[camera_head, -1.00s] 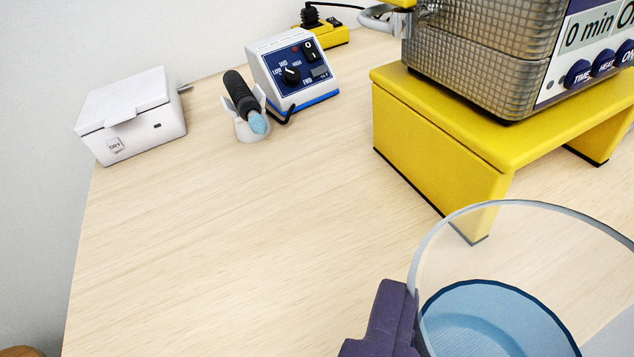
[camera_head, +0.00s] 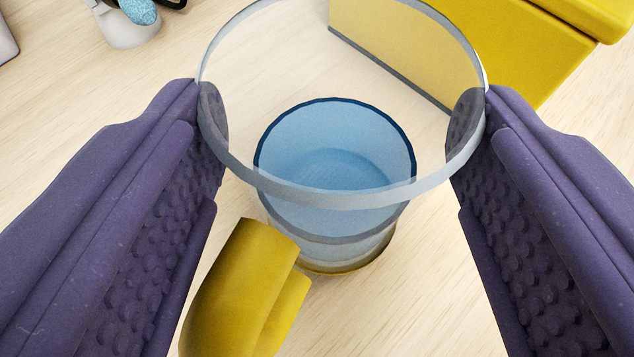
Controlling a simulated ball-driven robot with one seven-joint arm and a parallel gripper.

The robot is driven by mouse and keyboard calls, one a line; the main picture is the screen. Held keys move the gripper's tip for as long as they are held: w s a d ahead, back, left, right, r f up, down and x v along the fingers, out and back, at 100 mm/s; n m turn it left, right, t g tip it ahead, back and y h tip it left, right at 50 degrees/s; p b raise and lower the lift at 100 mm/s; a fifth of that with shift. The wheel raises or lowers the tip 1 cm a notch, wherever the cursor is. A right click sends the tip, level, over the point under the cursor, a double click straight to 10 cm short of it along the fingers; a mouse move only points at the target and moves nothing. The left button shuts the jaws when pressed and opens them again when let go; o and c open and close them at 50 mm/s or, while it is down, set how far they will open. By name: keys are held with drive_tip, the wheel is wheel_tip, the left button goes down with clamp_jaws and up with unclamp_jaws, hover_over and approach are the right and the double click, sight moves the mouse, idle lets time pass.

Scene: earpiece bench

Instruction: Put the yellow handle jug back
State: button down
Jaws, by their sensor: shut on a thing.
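The yellow handle jug (camera_head: 342,187) is in the middle of the view. It has a clear round body, blue liquid inside, and a yellow handle (camera_head: 240,290) at its lower left, pointing toward me. My gripper (camera_head: 340,118) is shut on the jug, with one purple padded finger pressed to each side of its rim. The jug looks upright. I cannot tell whether its base touches the table.
A yellow stand (camera_head: 450,45) is close behind the jug at the upper right. A white holder (camera_head: 130,33) with a blue-tipped tool stands at the upper left. The pale wooden table (camera_head: 80,110) is bare to the left of the jug.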

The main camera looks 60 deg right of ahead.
drive_tip(key=shift+w+f, duration=0.1)
drive_tip(key=shift+f, duration=0.3)
drive_tip(key=shift+a+r, duration=0.15)
drive_tip(key=shift+a, duration=0.05)
drive_tip(key=shift+d, duration=0.1)
drive_tip(key=shift+c, duration=0.7)
unclamp_jaws()
